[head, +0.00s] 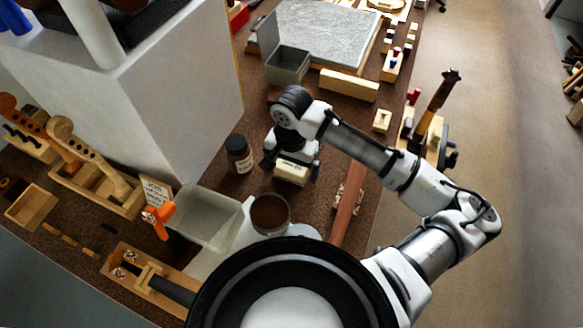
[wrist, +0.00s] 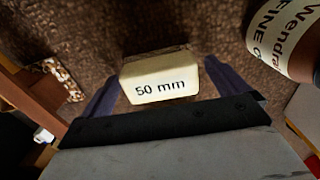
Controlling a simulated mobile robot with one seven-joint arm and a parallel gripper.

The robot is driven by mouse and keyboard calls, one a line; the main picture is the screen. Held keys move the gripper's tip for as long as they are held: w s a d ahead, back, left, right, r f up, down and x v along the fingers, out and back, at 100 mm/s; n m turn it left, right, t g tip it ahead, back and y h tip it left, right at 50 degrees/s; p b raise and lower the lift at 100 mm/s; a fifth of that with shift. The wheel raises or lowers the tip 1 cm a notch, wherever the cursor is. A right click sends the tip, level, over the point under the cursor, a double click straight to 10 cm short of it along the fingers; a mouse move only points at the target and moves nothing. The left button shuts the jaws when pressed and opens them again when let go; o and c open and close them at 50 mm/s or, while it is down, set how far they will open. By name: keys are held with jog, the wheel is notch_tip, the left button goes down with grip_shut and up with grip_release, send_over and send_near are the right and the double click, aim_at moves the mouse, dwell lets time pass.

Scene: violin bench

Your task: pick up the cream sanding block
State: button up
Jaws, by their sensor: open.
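The cream block (head: 292,171), a small rounded block, lies on the brown bench top below my gripper. In the wrist view the cream block (wrist: 160,82) shows a face marked "50 mm". My gripper (wrist: 166,78) is open, with one dark finger on each side of the block. There is a small gap at the left finger; the right finger is very close, and I cannot tell if it touches. In the head view my gripper (head: 291,166) points down over the block, and the wrist hides part of the surroundings.
A dark-lidded jar (head: 239,153) stands close left of my gripper; its label (wrist: 277,38) shows in the wrist view. A reddish-brown wooden strip (head: 348,205) lies to the right. A grey open box (head: 288,66) and a long pale block (head: 348,86) lie behind.

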aim_at(291, 166)
jog(key=shift+c, duration=0.5)
jog(key=c, duration=1.2)
notch_tip(291, 166, up, 20)
jog(key=shift+r, duration=0.1)
jog(key=o, duration=0.7)
jog(key=c, duration=0.4)
jog(key=shift+f, duration=0.2)
